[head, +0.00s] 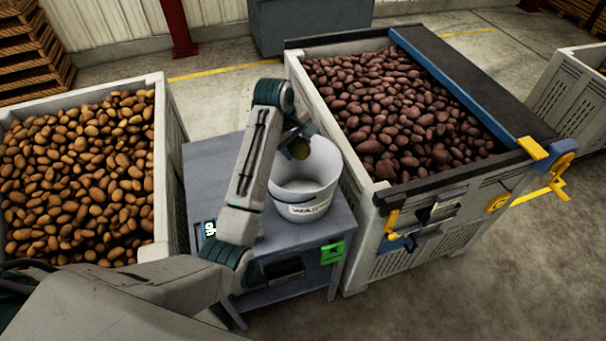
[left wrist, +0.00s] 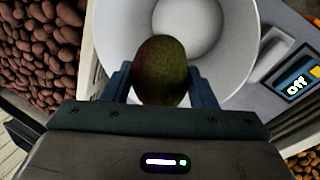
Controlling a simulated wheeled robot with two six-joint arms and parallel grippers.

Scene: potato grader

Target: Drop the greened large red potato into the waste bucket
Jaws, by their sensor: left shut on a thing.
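The greened large red potato (left wrist: 162,72) is dark, with a green tint, and sits between the fingers of my left gripper (left wrist: 160,88) in the left wrist view. In the head view the potato (head: 299,149) shows over the waste bucket, at its upper part. My left gripper (head: 300,140) is shut on it and is partly hidden by my arm. The white waste bucket (head: 303,207) stands upright on a grey table; its inside (left wrist: 188,25) looks empty where it shows. My right gripper is not in view.
The grey table (head: 310,232) stands between a crate of brown potatoes (head: 163,140) at left and a crate of red potatoes (head: 345,205) at right. A device with an "Off" display (left wrist: 296,86) sits beside the bucket.

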